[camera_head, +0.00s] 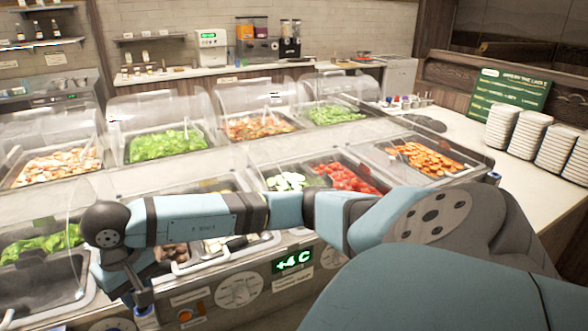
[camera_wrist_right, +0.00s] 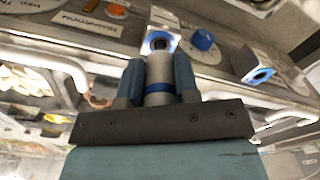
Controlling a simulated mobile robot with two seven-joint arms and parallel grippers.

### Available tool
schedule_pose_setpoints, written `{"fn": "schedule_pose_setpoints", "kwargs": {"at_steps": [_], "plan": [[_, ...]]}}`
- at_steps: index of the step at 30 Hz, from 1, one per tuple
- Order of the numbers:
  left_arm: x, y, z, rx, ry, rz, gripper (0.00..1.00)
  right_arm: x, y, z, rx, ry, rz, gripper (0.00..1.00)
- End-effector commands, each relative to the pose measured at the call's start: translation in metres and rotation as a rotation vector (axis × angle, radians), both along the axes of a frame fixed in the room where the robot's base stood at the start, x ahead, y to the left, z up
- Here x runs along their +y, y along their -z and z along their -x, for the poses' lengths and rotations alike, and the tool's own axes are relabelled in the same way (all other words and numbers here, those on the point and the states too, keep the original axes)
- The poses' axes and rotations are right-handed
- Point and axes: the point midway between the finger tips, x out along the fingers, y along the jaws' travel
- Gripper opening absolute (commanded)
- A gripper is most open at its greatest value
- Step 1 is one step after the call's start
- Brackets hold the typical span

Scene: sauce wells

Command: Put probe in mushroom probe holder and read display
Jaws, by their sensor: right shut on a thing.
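My right gripper (camera_wrist_right: 159,72) is shut on the probe, a pale grey cylinder with a blue band (camera_wrist_right: 158,87). In the head view my right arm reaches across to the left, and its gripper (camera_head: 140,298) is low at the counter front. In the right wrist view a holder block with a blue-ringed hole (camera_wrist_right: 160,42) is just beyond the probe's far end. Whether the probe's tip is inside the hole I cannot tell. An upside-down label (camera_wrist_right: 88,22), which seems to read MUSHROOM, is beside it. The display (camera_head: 292,262) shows +4 C in green.
Another blue-ringed holder (camera_wrist_right: 262,75) and a blue knob (camera_wrist_right: 203,40) are to the right. A curved pale rail (camera_wrist_right: 72,85) runs close on the left. Glass-covered food wells, including tomatoes (camera_head: 346,178) and carrots (camera_head: 430,158), lie behind my arm. Stacked plates (camera_head: 530,134) stand at the right.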

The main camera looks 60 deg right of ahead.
Motion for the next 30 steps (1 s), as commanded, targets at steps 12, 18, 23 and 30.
{"fn": "schedule_pose_setpoints", "kwargs": {"at_steps": [12, 18, 23, 30], "plan": [[0.000, -0.009, 0.000, 0.000, 0.000, 0.000, 0.00, 0.000, -0.026, 0.000, 0.000, 0.001, -0.001, 0.00], [0.000, -0.012, 0.000, 0.000, 0.000, 0.000, 0.00, 0.000, -0.039, 0.000, -0.001, 0.001, 0.000, 0.00], [0.000, -0.015, 0.000, 0.000, 0.000, 0.000, 0.00, 0.000, -0.048, 0.000, 0.001, 0.000, 0.000, 0.00], [0.000, -0.018, 0.000, 0.000, 0.000, 0.000, 0.00, 0.000, -0.059, 0.000, 0.000, 0.000, 0.000, 0.00]]}}
